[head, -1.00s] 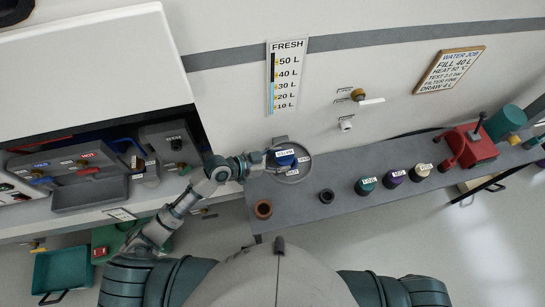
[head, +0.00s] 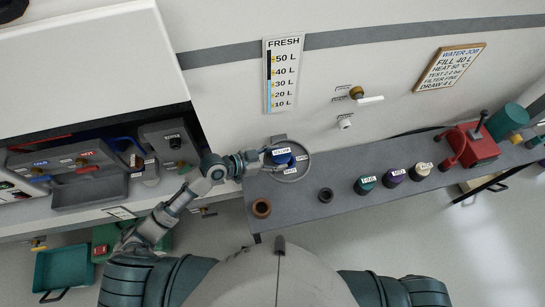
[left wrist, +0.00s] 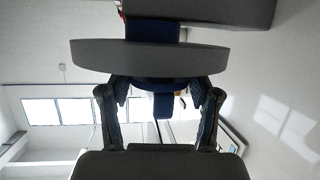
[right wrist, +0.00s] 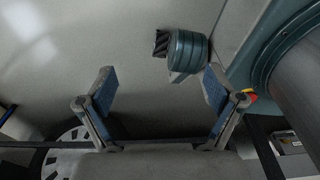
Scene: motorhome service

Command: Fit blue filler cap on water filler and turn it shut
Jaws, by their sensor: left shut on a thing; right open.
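The blue filler cap (head: 284,159) is at the grey round filler dish (head: 303,168) on the motorhome wall in the head view. My left gripper (head: 266,157) reaches it from the left and is shut on the cap. In the left wrist view, the fingers (left wrist: 158,93) hold the blue cap (left wrist: 155,84) from both sides, against the grey disc (left wrist: 150,57). Whether the cap is fully seated is hidden. My right gripper (right wrist: 160,95) is open and empty in the right wrist view; it does not show in the head view.
A grey shelf (head: 340,180) runs right of the filler, with a brown ring (head: 262,208), a dark ring (head: 326,195), several labelled caps (head: 365,185) and a red pump (head: 468,146). An open service bay (head: 90,180) with taps lies left.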

